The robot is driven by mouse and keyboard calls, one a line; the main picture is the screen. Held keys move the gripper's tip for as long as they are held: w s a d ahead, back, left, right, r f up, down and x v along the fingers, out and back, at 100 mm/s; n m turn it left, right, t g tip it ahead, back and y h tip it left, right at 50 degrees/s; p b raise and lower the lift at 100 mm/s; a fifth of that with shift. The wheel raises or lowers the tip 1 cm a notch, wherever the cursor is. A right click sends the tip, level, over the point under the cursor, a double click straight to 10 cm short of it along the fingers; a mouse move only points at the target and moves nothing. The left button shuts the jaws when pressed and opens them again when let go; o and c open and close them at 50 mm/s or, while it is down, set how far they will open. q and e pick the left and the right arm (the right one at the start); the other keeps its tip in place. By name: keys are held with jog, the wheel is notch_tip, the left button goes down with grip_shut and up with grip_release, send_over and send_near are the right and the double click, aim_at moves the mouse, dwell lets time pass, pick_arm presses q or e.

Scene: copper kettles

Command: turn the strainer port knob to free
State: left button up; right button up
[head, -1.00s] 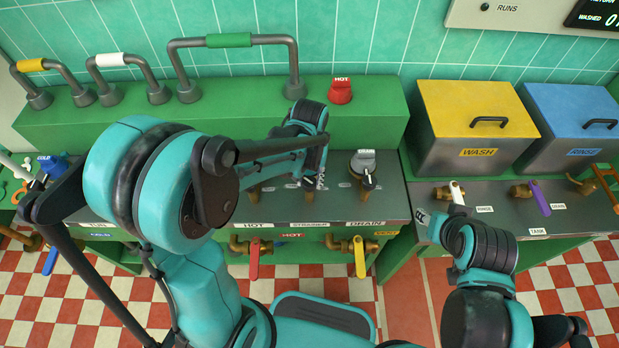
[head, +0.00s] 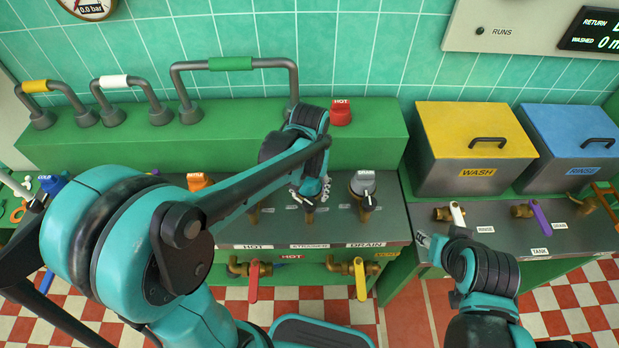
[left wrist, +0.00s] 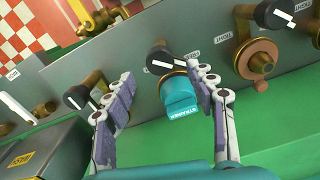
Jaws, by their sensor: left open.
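In the left wrist view, a black knob (left wrist: 159,58) with a white mark sits on a brass fitting on the grey panel. A teal block labelled STRAINER (left wrist: 181,97) is just in front of it, nearer the camera. My left gripper (left wrist: 160,74) is open, one finger on each side of the teal block, its tips near the black knob; contact is unclear. In the head view my left gripper (head: 311,188) is over the panel above the STRAINER label (head: 309,246) and mostly hides the knob. My right gripper (head: 430,240) is by the right counter, its fingers too small to read.
A grey-topped DRAIN knob (head: 362,183) stands close to the right of my left gripper. Red (head: 254,282) and yellow (head: 360,279) lever valves are below.

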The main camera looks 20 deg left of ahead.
aim_at(309, 203)
pick_arm(q)
notch_tip(309, 203, up, 7)
dwell(0.3)
dwell(0.4)
jog(key=s+a+t, duration=0.5)
jog(key=s+t, duration=0.2)
jog(key=s, duration=0.2)
jog(key=shift+s+m, duration=0.35)
jog(key=shift+m, duration=0.05)
